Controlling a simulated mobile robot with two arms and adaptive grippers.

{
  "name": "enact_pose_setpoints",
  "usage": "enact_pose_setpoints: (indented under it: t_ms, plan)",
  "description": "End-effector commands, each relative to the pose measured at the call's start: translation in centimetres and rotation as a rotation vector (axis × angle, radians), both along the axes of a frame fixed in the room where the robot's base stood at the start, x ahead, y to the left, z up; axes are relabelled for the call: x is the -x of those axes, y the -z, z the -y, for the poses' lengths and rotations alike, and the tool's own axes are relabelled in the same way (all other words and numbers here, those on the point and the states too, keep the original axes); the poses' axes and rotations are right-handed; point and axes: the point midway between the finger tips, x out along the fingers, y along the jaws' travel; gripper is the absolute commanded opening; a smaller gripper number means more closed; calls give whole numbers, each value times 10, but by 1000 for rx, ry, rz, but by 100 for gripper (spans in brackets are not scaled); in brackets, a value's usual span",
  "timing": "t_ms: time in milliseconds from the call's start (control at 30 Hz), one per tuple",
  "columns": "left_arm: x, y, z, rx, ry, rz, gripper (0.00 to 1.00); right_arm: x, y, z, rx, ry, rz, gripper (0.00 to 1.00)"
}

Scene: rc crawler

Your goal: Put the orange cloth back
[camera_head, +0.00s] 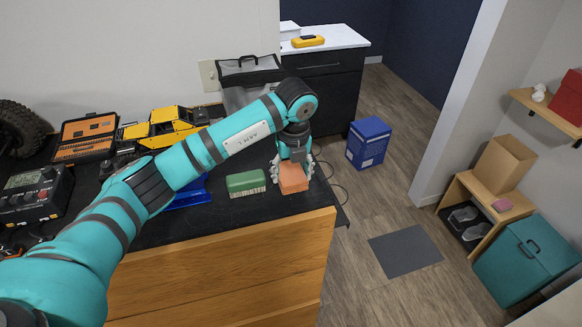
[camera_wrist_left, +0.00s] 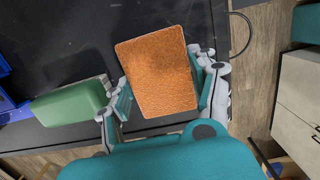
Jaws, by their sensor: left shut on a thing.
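The orange cloth (camera_head: 293,177) is a folded, block-like piece at the right end of the black worktop (camera_head: 240,215). My left gripper (camera_head: 292,168) points down over it and is shut on it, with a finger on each side. In the left wrist view the orange cloth (camera_wrist_left: 160,72) sits between the two fingers of my left gripper (camera_wrist_left: 163,95). I cannot tell whether the cloth touches the worktop or is just above it. My right gripper is not in view.
A green block-like item (camera_head: 246,183) lies just left of the cloth, near a blue tray (camera_head: 190,194). A yellow crawler (camera_head: 166,127), an orange case (camera_head: 86,136) and a grey bag (camera_head: 249,76) stand farther back. The worktop's right edge is close to the cloth.

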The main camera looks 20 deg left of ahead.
Motion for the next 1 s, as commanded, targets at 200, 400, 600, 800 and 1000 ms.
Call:
enact_pose_setpoints:
  t_ms: [200,400,600,800,1000]
  plan:
    - [0,2,0,1,0,1,35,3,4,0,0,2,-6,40]
    - [0,2,0,1,0,1,82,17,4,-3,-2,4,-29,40]
    - [0,1,0,1,0,1,84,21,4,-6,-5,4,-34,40]
    - [-1,-5,1,2,1,4,84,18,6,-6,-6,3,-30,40]
    - [2,-40,4,2,1,8,84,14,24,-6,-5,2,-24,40]
